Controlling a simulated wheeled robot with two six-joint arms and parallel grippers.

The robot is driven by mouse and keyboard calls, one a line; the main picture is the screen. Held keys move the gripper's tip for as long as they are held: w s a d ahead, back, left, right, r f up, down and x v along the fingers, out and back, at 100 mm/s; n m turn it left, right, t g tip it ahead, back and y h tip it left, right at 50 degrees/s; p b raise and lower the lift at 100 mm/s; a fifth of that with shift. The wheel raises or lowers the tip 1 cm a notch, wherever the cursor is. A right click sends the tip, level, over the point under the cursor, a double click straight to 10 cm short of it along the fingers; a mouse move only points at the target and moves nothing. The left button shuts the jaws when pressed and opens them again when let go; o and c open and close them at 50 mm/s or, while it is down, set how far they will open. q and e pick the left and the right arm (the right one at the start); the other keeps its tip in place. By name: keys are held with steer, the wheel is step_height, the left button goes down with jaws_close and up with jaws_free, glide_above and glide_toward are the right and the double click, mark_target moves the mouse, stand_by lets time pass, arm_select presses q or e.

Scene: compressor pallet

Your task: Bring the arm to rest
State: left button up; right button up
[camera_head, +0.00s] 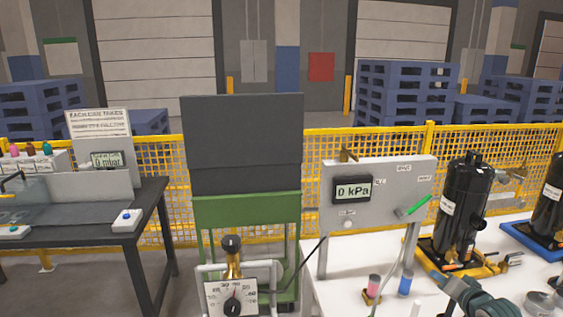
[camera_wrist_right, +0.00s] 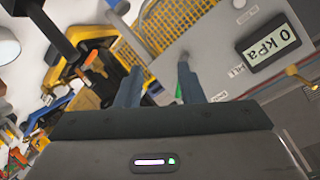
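My right arm, dark with teal bands, enters the head view at the bottom right, in front of the white table (camera_head: 335,291); its gripper (camera_head: 462,289) is only partly seen there. In the right wrist view the two grey-blue fingers of my right gripper (camera_wrist_right: 159,70) stand apart with nothing held between them. The grey panel with its 0 kPa display (camera_wrist_right: 268,44) lies beyond and to the right of the fingers. My left gripper is not seen in the head view.
The panel (camera_head: 407,174) with a green handle (camera_head: 417,205) stands on the white table. A black compressor (camera_head: 462,202) on a yellow base (camera_head: 452,261) is right of it, with another (camera_head: 550,205) at the edge. A gauge stand (camera_head: 231,298) is left. A dark table (camera_head: 152,195) is far left.

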steer(key=s+a+f+n+g, duration=0.5)
steer(key=s+a+f, duration=0.85)
steer(key=s, duration=0.35)
steer(key=s+a+n+g, duration=0.2)
steer(key=s+a+g, duration=0.1)
steer(key=s, duration=0.8)
steer(key=s+a+n+g, duration=0.2)
steer(key=s+a, duration=0.2)
steer(key=s, duration=0.6)
steer(key=d+f+g, duration=0.2)
steer(key=d+f, duration=0.1)
steer(key=f, duration=2.8)
steer(key=s+d+f, duration=0.1)
steer(key=s+f, duration=1.8)
steer(key=shift+f+m+g+h, duration=0.15)
steer(key=shift+m+g+h, duration=0.15)
steer(key=shift+m+g, duration=0.1)
